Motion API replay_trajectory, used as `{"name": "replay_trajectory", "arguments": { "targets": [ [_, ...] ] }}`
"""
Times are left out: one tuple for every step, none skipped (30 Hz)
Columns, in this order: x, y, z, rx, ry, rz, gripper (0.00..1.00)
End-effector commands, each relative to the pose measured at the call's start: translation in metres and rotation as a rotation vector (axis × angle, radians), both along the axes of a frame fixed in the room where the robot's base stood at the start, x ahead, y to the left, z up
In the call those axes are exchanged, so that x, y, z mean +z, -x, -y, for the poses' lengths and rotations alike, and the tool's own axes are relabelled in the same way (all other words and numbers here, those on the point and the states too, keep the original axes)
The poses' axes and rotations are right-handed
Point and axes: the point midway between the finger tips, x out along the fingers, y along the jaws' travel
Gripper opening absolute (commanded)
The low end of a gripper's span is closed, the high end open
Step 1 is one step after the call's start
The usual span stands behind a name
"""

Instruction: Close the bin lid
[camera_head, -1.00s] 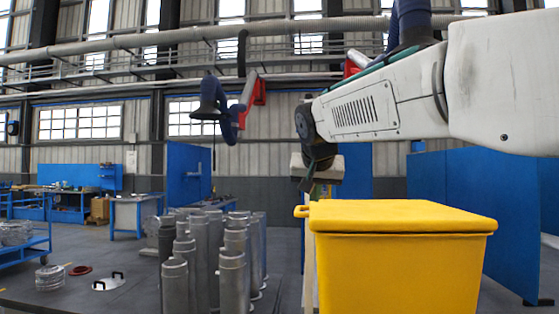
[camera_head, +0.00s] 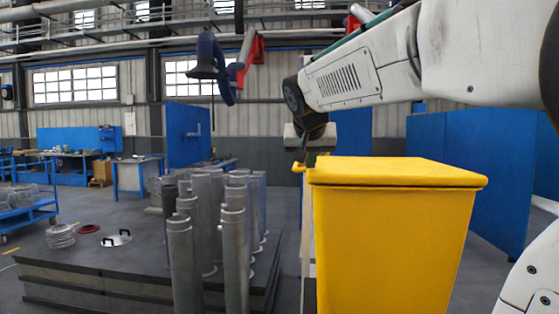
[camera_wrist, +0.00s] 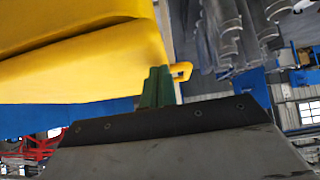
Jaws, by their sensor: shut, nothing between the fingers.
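The yellow bin (camera_head: 392,250) stands right of centre in the head view. Its yellow lid (camera_head: 400,172) lies flat across the top, with no visible gap in the head view. A small yellow tab (camera_head: 299,168) sticks out at the lid's left end. My gripper (camera_head: 308,158) is at that end, close to the tab; whether they touch is unclear. In the wrist view, my gripper's green fingers (camera_wrist: 157,88) are together and empty, beside the yellow edge and tab (camera_wrist: 181,72). The bin's inside is hidden.
Several grey metal pipes (camera_head: 236,250) stand on a dark low platform (camera_head: 90,268) left of the bin. Blue panels (camera_head: 460,190) stand behind and to the right. Open grey floor shows at the far left.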

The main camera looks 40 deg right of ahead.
Motion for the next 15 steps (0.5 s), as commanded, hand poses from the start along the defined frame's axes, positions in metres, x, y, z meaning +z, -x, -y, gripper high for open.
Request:
{"name": "replay_trajectory", "arguments": {
  "targets": [
    [0.002,0.0,-0.001,-0.001,-0.006,-0.008,0.0],
    [0.008,0.0,-0.001,0.0,-0.005,-0.005,0.0],
    [0.016,0.0,-0.001,0.001,-0.002,-0.001,0.0],
    [0.024,-0.001,-0.001,0.002,0.001,0.004,0.0],
    [0.032,0.0,-0.001,0.002,0.002,0.007,0.0],
    [0.042,0.001,-0.002,0.004,0.005,0.013,0.0],
    [0.048,0.007,-0.008,0.005,0.006,0.014,0.0],
    [0.053,0.011,-0.012,0.005,0.006,0.014,0.0],
    [0.06,0.016,-0.016,0.005,0.006,0.014,0.0],
    [0.066,0.02,-0.02,0.006,0.007,0.016,0.0],
    [0.071,0.024,-0.024,0.007,0.007,0.015,0.0],
    [0.077,0.028,-0.028,0.006,0.007,0.016,0.0],
    [0.082,0.031,-0.031,0.006,0.007,0.016,0.0],
    [0.086,0.034,-0.033,0.007,0.008,0.016,0.0],
    [0.091,0.038,-0.037,0.007,0.008,0.016,0.0]
  ]
}}
